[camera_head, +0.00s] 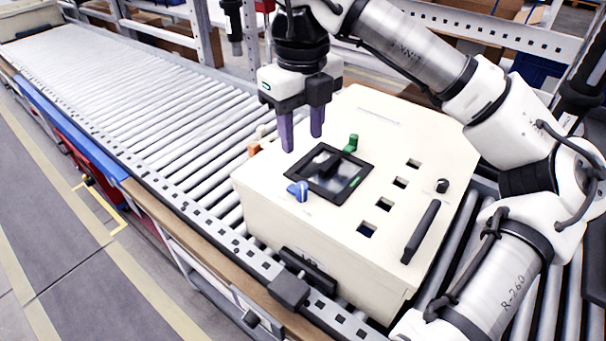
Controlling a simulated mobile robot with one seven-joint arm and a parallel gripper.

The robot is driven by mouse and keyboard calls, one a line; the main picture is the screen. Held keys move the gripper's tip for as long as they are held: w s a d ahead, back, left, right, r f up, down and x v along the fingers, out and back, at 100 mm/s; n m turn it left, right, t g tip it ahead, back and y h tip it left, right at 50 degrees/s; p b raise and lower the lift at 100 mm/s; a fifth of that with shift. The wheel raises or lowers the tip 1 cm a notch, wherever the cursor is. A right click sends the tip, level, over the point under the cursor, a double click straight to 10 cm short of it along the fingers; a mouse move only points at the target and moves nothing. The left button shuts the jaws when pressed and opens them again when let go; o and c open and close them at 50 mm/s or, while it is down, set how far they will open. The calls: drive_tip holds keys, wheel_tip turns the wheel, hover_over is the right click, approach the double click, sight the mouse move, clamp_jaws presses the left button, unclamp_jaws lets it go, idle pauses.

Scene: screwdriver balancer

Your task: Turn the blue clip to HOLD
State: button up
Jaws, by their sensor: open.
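The blue clip (299,190) is a small blue knob-like piece on the top of a cream box (262,207), near its front left edge and just left of a black-framed dark screen. I cannot read any HOLD mark beside it. My gripper (302,142) hangs above the back left part of the box, pointing down. Its two purple fingers are apart with nothing between them. In the picture it is above the blue clip and clear of it.
A green knob (351,143) stands behind the screen (330,172), and an orange piece (253,149) is at the box's left edge. A black handle (421,232) and a black knob (442,186) are on the right. The roller conveyor (130,95) is clear to the left.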

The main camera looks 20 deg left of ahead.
sight(302, 185)
wheel_tip(302, 185, down, 11)
drive_tip(key=shift+f+p, duration=0.1)
drive_tip(key=shift+p, duration=0.8)
clamp_jaws()
